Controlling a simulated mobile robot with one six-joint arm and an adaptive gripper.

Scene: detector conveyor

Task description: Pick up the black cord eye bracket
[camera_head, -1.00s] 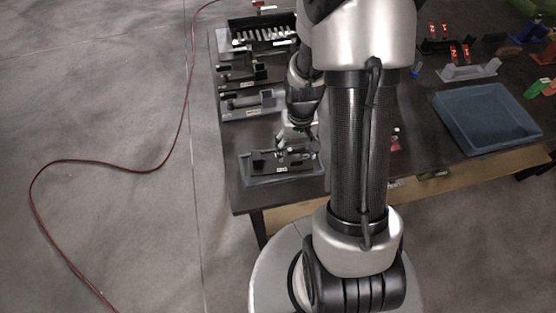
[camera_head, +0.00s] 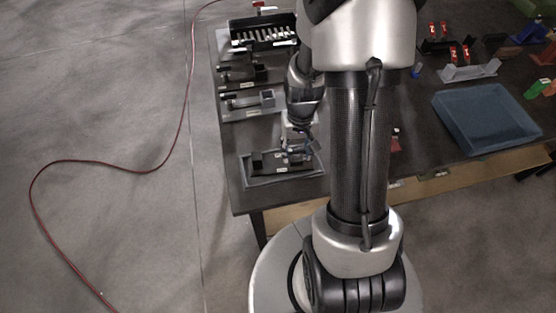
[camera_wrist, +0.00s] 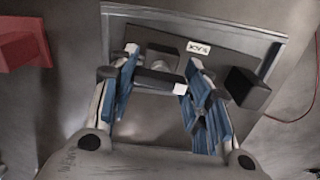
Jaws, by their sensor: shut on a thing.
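My gripper (camera_wrist: 158,85) is low over the near fixture, its blue-padded fingers pointing into it. It is shut on a short dark bar-shaped piece (camera_wrist: 155,80) with a pale end, which I take to be the black cord eye bracket. The fingers hide part of it, and I cannot tell whether it still touches the fixture. The fixture is a black plate (camera_wrist: 218,62) with two dark blocks and a white label, lying in a grey tray (camera_wrist: 275,42). In the head view, my gripper (camera_head: 299,152) is above the right part of the grey tray (camera_head: 248,183).
More fixtures stand behind on the dark table, including a grey one (camera_head: 248,103) and a black rack (camera_head: 262,33). A blue-grey bin (camera_head: 486,118) is at the right. A red object (camera_wrist: 22,45) shows at the wrist view's left. A red cable (camera_head: 110,162) lies on the floor.

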